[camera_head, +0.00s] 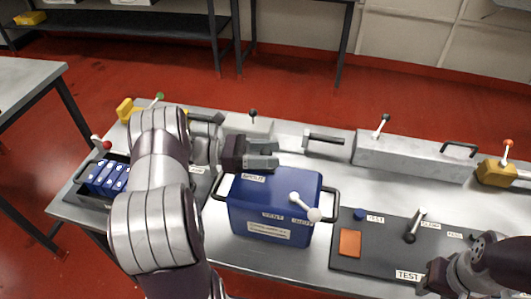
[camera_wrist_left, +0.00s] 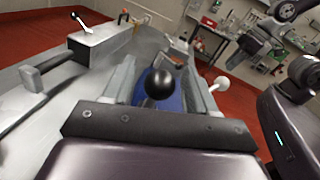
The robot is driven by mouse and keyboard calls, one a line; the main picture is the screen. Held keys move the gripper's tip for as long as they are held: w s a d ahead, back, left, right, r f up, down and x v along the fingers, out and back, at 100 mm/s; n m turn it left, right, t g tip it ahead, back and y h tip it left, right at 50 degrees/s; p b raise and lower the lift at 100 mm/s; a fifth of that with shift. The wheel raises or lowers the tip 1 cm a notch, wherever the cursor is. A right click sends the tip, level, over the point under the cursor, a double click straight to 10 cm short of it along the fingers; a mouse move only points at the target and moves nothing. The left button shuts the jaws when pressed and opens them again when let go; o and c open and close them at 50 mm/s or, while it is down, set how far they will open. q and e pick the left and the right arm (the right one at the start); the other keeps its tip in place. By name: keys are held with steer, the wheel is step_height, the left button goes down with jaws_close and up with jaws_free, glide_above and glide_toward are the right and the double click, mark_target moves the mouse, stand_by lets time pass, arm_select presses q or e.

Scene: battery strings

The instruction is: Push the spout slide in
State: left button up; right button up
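The blue box (camera_head: 272,208) stands on the bench with a SPOUT label (camera_head: 254,178) at its top left. It shows partly in the left wrist view (camera_wrist_left: 176,101). My left gripper (camera_head: 268,155) is at the box's far top edge, just beyond that label. In the left wrist view a black ball knob (camera_wrist_left: 158,84) sits between its two fingers, with gaps on both sides. The spout slide itself is hidden in the head view, behind the gripper. My right gripper (camera_head: 438,277) is low at the right, and its fingers are unclear.
A white-knobbed lever (camera_head: 306,206) sticks up from the box's right side. A dark TEST panel (camera_head: 380,262) with an orange pad (camera_head: 350,243) lies to the right. A long grey housing (camera_head: 410,157) stands behind. A tray of blue cells (camera_head: 107,178) is at the left.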

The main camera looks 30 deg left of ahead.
arm_select(q)
steer(key=b+v, duration=0.4)
steer(key=v, duration=0.7)
steer(key=shift+s+a+f, duration=0.1)
steer(key=shift+s+a, duration=0.05)
steer(key=shift+a, duration=0.2)
steer(key=shift+s+a, duration=0.2)
steer(key=shift+a, duration=0.2)
